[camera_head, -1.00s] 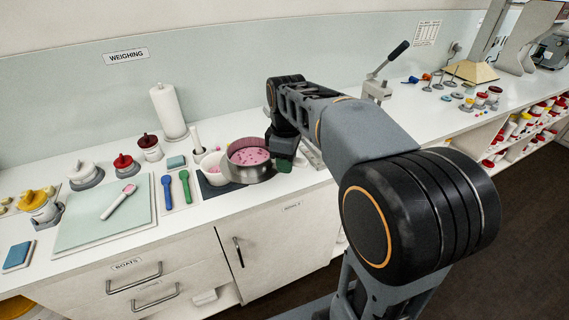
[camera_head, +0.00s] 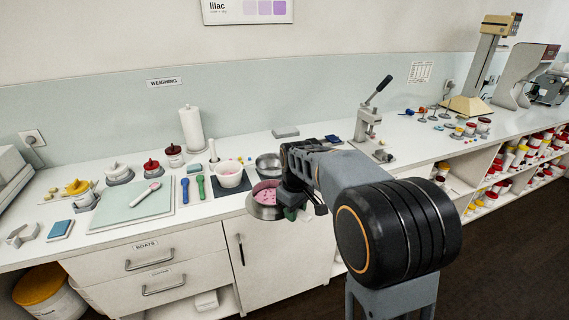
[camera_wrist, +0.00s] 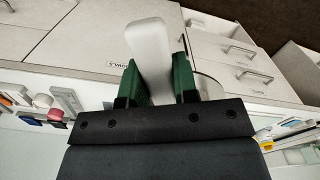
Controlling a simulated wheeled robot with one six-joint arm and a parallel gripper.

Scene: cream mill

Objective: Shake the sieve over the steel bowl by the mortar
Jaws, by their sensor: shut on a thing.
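The sieve (camera_head: 265,205) is a round metal ring with pink powder and darker pink lumps inside. It is held in front of the steel bowl (camera_head: 269,160) and overlaps the counter's front edge in the head view. The bowl stands just right of the white mortar (camera_head: 229,176), whose pestle leans behind it. My gripper (camera_head: 290,208) is at the sieve's right side. In the wrist view, my gripper (camera_wrist: 157,82) has its green fingers shut on the sieve's pale handle (camera_wrist: 152,48). The bowl's near part is hidden by the sieve and my arm.
Green and blue scoops (camera_head: 200,188) lie left of the mortar. A pale mat (camera_head: 110,212) with a pink-tipped spoon (camera_head: 145,194) is further left. A paper roll (camera_head: 192,130) stands behind. A lever press (camera_head: 368,128) stands to the right.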

